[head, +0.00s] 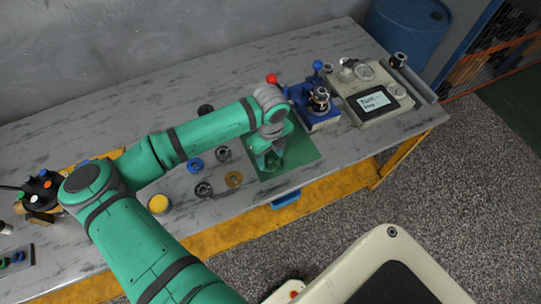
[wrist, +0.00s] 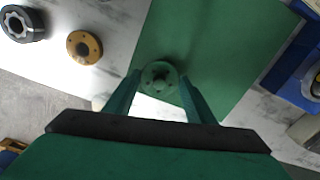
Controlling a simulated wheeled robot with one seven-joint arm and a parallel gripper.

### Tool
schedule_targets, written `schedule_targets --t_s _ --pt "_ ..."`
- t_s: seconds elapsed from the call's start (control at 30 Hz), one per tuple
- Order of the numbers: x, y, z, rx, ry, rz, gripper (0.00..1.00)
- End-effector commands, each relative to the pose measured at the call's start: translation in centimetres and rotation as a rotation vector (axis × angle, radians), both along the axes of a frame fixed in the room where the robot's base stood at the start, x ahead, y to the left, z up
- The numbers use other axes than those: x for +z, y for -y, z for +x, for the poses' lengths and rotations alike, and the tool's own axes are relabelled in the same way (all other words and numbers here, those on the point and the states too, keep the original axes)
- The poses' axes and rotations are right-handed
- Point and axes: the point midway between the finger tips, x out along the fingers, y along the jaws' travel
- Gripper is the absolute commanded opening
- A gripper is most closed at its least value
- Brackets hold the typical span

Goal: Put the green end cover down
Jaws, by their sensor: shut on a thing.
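The green end cover (wrist: 159,78) is a round green flange with small holes and a central boss, seen between my fingertips in the wrist view. My gripper (wrist: 158,92) is shut on it, one finger at each side. In the head view my gripper (head: 268,163) is over the green mat (head: 300,151) near the table's front edge. The mat (wrist: 225,40) also lies behind the cover in the wrist view. I cannot tell whether the cover touches the mat. The cover is hard to make out in the head view.
Left of the mat lie an orange ring (head: 234,179), dark rings (head: 204,189), a blue ring (head: 195,166) and a yellow-topped part (head: 158,204). A blue fixture (head: 317,109) and a tester with a screen (head: 374,100) stand to the right. The mat's right part is clear.

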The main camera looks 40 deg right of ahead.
Motion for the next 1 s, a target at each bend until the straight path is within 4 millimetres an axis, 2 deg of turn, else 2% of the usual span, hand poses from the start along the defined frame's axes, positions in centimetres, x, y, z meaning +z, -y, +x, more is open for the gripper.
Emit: schedule_targets --t_s 0.3,0.33,0.4,0.77,0.87,1.0 --pt "-0.3 0.0 0.0 0.001 -0.001 -0.001 0.18" --pt "-0.3 0.0 0.0 0.001 -0.001 0.000 0.57" --pt "-0.3 0.0 0.0 0.001 -0.001 0.000 0.68" --pt "0.1 0.0 0.0 0.000 0.002 0.000 0.68" --pt "1.1 0.0 0.1 0.001 0.002 -0.002 0.68" --pt "3.6 0.0 0.0 -0.001 0.002 -0.003 0.68"
